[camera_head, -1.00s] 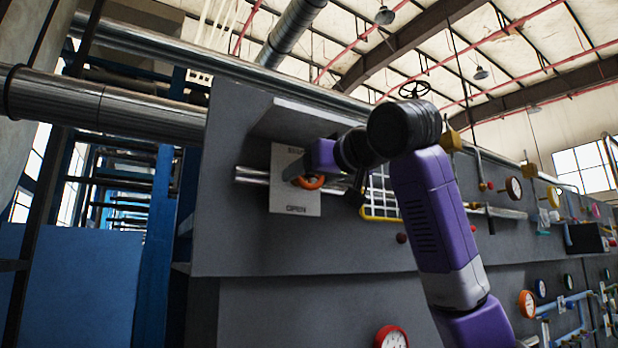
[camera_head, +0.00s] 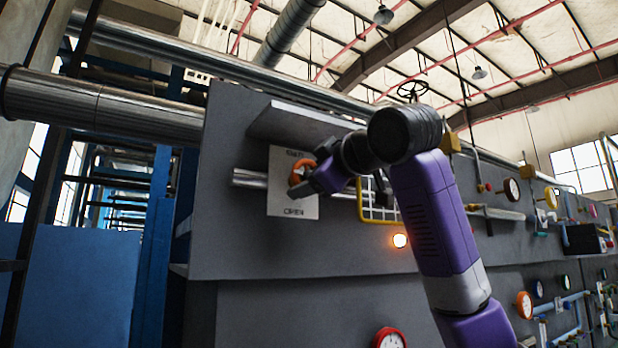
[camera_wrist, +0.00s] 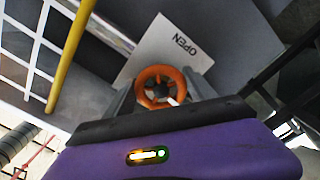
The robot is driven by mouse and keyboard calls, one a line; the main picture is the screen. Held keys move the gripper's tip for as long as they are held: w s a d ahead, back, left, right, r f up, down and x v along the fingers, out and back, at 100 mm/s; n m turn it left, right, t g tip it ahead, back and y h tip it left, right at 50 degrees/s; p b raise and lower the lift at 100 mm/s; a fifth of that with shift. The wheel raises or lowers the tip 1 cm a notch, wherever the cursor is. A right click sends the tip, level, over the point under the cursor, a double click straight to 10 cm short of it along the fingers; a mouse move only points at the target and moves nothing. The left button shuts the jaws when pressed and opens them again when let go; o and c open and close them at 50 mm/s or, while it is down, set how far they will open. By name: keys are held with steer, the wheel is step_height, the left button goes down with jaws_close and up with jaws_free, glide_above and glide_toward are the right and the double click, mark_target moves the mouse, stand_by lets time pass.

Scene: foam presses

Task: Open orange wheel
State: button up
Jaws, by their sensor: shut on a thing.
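The orange wheel (camera_head: 301,172) sits on a pipe in front of a white plate (camera_head: 308,207) marked OPEN at its lower end, on the grey panel. In the wrist view the orange wheel (camera_wrist: 160,87) lies between my gripper's two grey fingers, with the white plate (camera_wrist: 165,45) behind it. My gripper (camera_head: 304,183) reaches the wheel from the right and is shut on it. In the head view my gripper partly covers the wheel's lower right side.
A yellow-framed white grid (camera_head: 378,203) is mounted just right of the plate. A grey ledge (camera_head: 298,122) juts out above the wheel. A small lamp (camera_head: 400,241) glows orange below the grid. Gauges and pipes fill the panel farther right.

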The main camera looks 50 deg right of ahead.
steer(key=shift+n, duration=0.6)
steer(key=o, duration=1.4)
steer(key=b+v, duration=0.3)
steer(key=v, duration=0.5)
